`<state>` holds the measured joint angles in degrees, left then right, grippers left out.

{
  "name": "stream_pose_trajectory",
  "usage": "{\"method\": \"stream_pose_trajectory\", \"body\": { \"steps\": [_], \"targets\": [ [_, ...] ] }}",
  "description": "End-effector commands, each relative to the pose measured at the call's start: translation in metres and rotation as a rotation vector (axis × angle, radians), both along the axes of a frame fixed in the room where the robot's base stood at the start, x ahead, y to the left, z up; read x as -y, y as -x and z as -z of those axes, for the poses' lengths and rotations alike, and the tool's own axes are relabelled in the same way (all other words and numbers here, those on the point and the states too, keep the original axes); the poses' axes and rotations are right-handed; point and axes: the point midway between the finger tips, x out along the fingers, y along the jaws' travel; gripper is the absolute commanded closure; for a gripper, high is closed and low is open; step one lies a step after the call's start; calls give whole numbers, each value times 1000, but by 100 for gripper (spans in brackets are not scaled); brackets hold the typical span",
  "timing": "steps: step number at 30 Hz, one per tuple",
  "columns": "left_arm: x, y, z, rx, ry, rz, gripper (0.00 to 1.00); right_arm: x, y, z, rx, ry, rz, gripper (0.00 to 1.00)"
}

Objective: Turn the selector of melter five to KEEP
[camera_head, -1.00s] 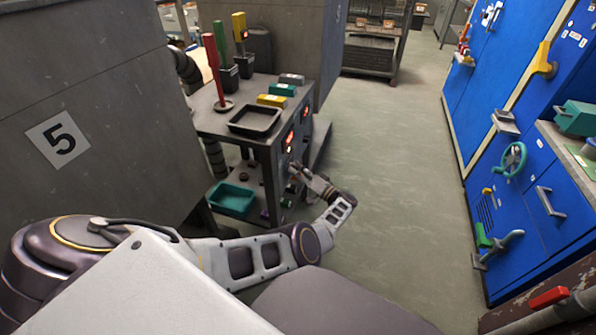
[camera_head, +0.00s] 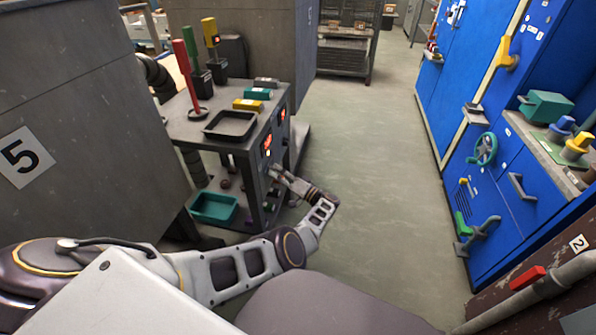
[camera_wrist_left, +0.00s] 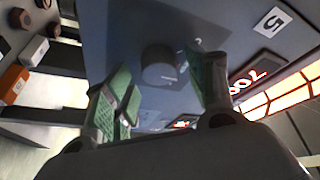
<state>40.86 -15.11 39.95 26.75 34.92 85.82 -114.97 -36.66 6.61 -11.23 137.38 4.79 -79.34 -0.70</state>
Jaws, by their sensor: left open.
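The melter five control panel fills much of the left wrist view, with a "5" plate (camera_wrist_left: 271,22) and a lit red display (camera_wrist_left: 248,80). A dark round selector knob (camera_wrist_left: 158,66) stands out from the panel. My left gripper (camera_wrist_left: 162,88) is open, its green-padded fingers on either side of the knob in the picture; I cannot tell whether they touch it. The knob's pointer and the KEEP mark are not legible. In the head view my left gripper (camera_head: 279,174) is at the bench's front face, hiding the knob. My right gripper is not in view.
The bench carries a black tray (camera_head: 231,125) and upright red (camera_head: 187,75) and green handles. A teal bin (camera_head: 214,207) sits on its lower shelf. The floor (camera_head: 370,150) right of the bench is clear. Blue cabinets (camera_head: 490,130) stand at the right.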

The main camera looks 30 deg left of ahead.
Motion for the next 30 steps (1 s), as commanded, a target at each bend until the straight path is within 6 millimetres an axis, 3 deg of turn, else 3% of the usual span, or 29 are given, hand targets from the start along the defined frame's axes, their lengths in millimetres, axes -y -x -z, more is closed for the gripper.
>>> {"method": "stream_pose_trajectory", "body": {
  "steps": [30],
  "targets": [
    [-1, -1, 3, 305, -75, -1, 44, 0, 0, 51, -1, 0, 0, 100]
  ]
}}
